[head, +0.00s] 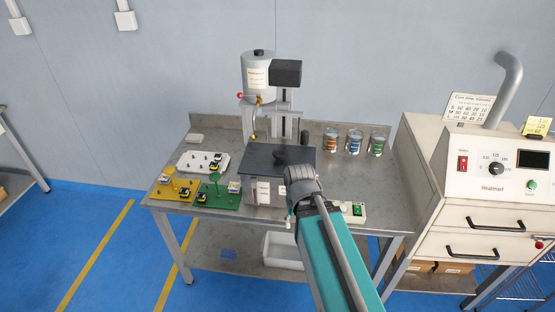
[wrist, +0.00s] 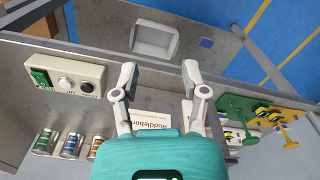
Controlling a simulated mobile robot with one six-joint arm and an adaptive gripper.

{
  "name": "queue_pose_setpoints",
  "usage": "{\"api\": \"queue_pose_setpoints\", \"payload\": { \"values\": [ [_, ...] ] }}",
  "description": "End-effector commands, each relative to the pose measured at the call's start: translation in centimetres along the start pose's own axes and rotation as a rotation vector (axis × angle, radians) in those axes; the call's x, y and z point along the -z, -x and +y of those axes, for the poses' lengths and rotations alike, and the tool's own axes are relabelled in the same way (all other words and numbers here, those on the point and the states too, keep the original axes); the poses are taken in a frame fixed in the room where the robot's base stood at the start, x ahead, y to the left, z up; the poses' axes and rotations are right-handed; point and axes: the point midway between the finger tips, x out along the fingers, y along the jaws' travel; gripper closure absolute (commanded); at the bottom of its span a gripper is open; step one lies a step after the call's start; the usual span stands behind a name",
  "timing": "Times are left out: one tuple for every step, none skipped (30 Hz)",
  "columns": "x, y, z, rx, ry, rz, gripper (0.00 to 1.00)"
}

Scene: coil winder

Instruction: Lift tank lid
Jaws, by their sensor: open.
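The tank (head: 258,78) is a light grey upright cylinder with a label, mounted on a stand at the back of the steel table. Its lid (head: 259,54) sits on top, with a small black knob. The tank and lid do not show in the wrist view. My gripper (wrist: 160,73) is open with nothing between its two grey fingers, near the table's front edge. In the head view my arm largely hides it. It is apart from the lid, lower and nearer the front.
A black box (head: 286,73) stands right beside the tank. Several cans (head: 354,142) stand at the table's right. A yellow board (head: 176,189), a green board (head: 217,194) and a white tray (head: 203,161) sit left. A control box (wrist: 65,75) is near the front edge.

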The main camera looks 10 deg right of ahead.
Motion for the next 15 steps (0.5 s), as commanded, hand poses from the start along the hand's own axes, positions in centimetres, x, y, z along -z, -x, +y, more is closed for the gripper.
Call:
{"api": "queue_pose_setpoints", "payload": {
  "values": [
    [0.0,0.0,0.0,0.0,0.0,0.0,0.43],
    [0.0,0.0,0.0,0.0,0.0,0.0,0.43],
    [0.0,0.0,0.0,0.0,0.0,0.0,0.37],
    [0.0,0.0,0.0,0.0,0.001,0.0,0.32],
    [0.1,0.1,0.0,0.0,0.002,0.0,0.26],
    [0.2,0.1,0.0,0.0,0.006,0.0,0.19],
    [0.3,0.2,0.0,0.0,0.011,0.0,0.13],
    [0.5,0.3,0.0,0.0,0.018,0.0,0.08],
    [0.8,0.5,0.0,0.0,0.029,0.0,0.0],
    [1.0,0.7,0.0,0.0,0.042,0.0,0.0],
    [1.4,0.9,0.0,0.0,0.055,0.0,0.0],
    [1.9,1.3,0.0,0.0,0.076,0.0,0.0],
    [2.4,1.6,0.0,0.0,0.097,0.0,0.0],
    [2.9,2.0,0.0,0.0,0.122,0.0,0.0],
    [3.6,2.5,0.0,0.0,0.16,0.0,0.0]
  ]
}}
